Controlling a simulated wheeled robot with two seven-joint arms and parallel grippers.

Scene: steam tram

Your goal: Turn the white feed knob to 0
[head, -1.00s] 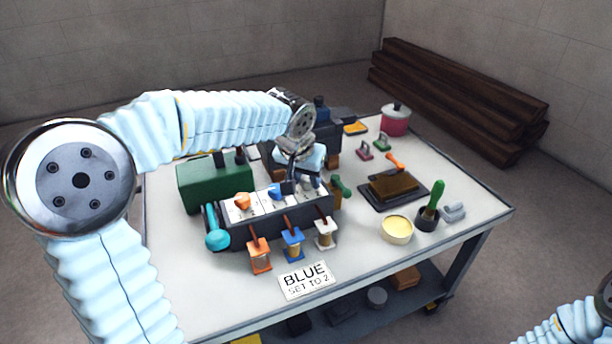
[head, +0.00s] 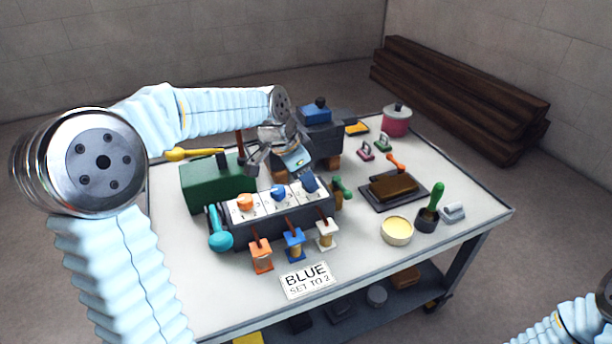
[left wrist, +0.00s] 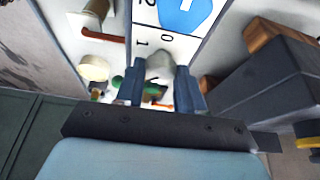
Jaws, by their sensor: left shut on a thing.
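The grey feed box (head: 277,222) stands on the table with a white numbered top. An orange knob (head: 246,202) and a blue knob (head: 278,194) show on it. My left gripper (head: 309,184) is at the right end of this top, its fingers pointing down. In the left wrist view the fingers (left wrist: 160,88) are shut on the white knob (left wrist: 159,65), beside the figures 0 and 1. The head view hides the white knob behind the fingers, and its pointer cannot be read. My right gripper is out of view.
A green box (head: 217,182) is behind left, a dark engine (head: 335,135) behind. A card (head: 307,280) reads "BLUE SET TO 2".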

